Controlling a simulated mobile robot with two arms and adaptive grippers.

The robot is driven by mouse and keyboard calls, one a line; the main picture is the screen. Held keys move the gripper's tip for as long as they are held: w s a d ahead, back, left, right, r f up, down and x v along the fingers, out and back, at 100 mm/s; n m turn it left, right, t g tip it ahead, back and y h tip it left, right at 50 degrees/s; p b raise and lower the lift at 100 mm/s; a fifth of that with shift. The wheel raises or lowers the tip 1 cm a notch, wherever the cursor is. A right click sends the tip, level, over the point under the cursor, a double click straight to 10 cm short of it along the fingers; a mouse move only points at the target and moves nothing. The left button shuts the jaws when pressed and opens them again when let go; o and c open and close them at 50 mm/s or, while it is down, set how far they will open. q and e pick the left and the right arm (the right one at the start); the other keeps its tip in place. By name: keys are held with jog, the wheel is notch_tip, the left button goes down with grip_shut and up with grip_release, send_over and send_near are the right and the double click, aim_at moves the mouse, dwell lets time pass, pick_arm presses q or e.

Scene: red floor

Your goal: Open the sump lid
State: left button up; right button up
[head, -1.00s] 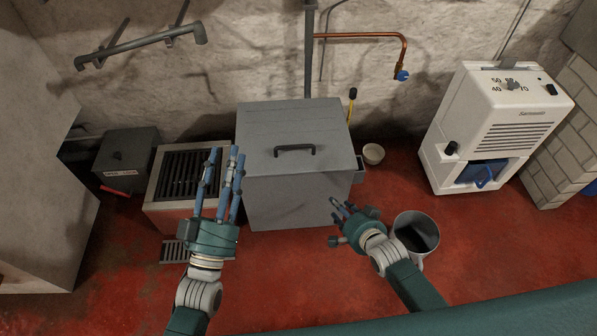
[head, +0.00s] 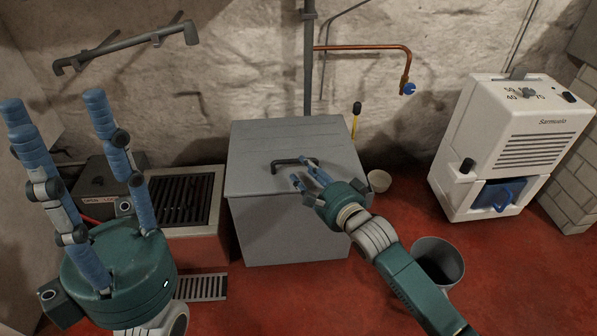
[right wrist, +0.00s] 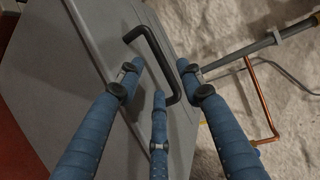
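The sump lid (head: 250,150) is the flat grey top of a grey box (head: 290,228) against the wall, and it lies closed. A dark handle (head: 289,163) stands up from the lid; it also shows in the right wrist view (right wrist: 152,42). My right gripper (head: 306,172) is at the handle's right end, with its fingers apart. In the right wrist view its blue fingers (right wrist: 160,80) are spread around the handle's near end; I cannot tell whether they touch it. My left gripper (head: 68,110) is raised at the far left, fingers spread, empty, close to the camera.
A white dehumidifier (head: 517,140) stands at the right. A grey bucket (head: 437,262) is beside my right arm, and a small bowl (head: 379,181) is right of the box. A grated pit (head: 184,199) is left of the box. A copper pipe (head: 365,47) runs along the wall.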

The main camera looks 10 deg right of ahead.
aim_at(298, 175)
jog(key=shift+b+x, duration=0.75)
jog(key=shift+x, duration=1.4)
jog(key=shift+c, duration=0.5)
grip_shut()
